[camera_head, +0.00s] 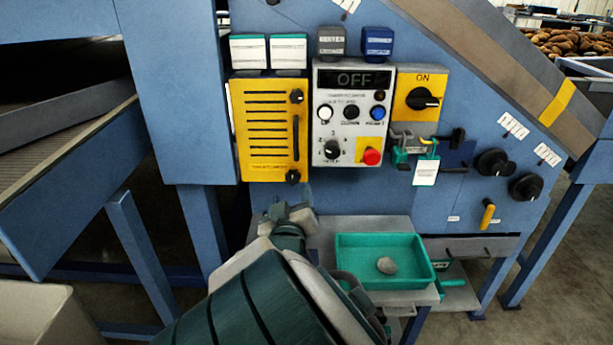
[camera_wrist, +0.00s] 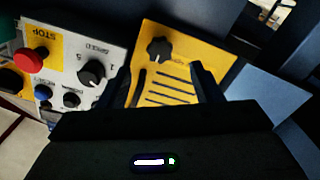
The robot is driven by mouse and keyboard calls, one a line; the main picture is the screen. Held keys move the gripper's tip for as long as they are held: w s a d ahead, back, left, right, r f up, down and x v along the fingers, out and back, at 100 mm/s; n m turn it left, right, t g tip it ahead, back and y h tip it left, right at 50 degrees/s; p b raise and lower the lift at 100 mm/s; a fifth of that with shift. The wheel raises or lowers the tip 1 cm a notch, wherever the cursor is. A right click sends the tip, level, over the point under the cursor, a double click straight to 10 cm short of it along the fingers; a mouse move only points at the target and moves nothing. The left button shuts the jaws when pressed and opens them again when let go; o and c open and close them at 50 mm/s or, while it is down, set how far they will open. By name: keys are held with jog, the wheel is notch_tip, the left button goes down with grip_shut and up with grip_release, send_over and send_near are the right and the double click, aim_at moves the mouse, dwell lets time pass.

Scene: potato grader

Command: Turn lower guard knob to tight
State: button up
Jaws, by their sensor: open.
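The yellow slotted guard (camera_head: 262,130) is on the blue machine, left of the control panel. Its lower knob (camera_head: 293,176) is black, at the guard's bottom right corner; its setting is too small to read. The wrist view looks roughly upside down, and there the lower knob (camera_wrist: 159,50) shows near the top of the guard (camera_wrist: 178,68). My gripper (camera_head: 290,207) is just below the lower knob in the head view, apart from it. In the wrist view my gripper (camera_wrist: 164,82) has its fingers spread and empty, with the knob beyond and between them.
The guard's upper knob (camera_head: 296,96) and black handle (camera_head: 296,138) are above. The control panel (camera_head: 330,120), with a red stop button (camera_head: 371,157), is close on the right.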

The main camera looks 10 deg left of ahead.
aim_at(292, 180)
jog(key=b+x, duration=0.1)
jog(key=x, duration=0.5)
jog(key=shift+w+a, duration=0.15)
jog(key=shift+w, duration=0.2)
jog(key=c, duration=1)
